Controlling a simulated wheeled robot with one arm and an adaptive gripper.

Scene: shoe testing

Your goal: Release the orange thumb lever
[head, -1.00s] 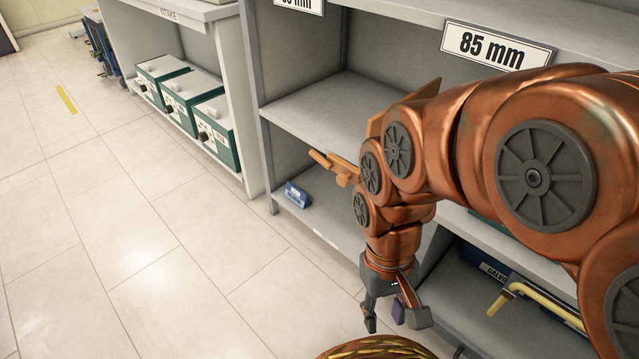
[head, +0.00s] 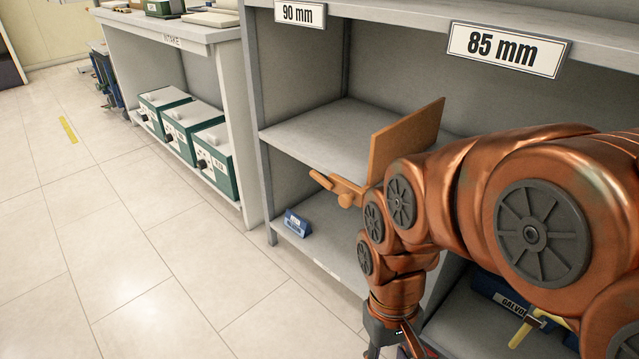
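An orange-brown lever-like piece (head: 338,188) sticks out at the shelf's front edge, beside an upright panel (head: 408,140) of the same colour. I cannot tell whether this piece is the thumb lever. My copper arm hides part of the panel's lower right. My gripper (head: 392,352) hangs at the bottom edge of the head view, in front of the shelves, below and apart from the orange-brown piece. Its fingers are mostly cut off by the frame, so their opening and anything between them are hidden.
Grey shelving (head: 305,135) with 90 mm (head: 300,13) and 85 mm (head: 508,48) signs fills the right. A small blue block (head: 297,223) lies low. A yellow-handled item (head: 527,325) lies at lower right. Green-and-white boxes (head: 187,120) stand left.

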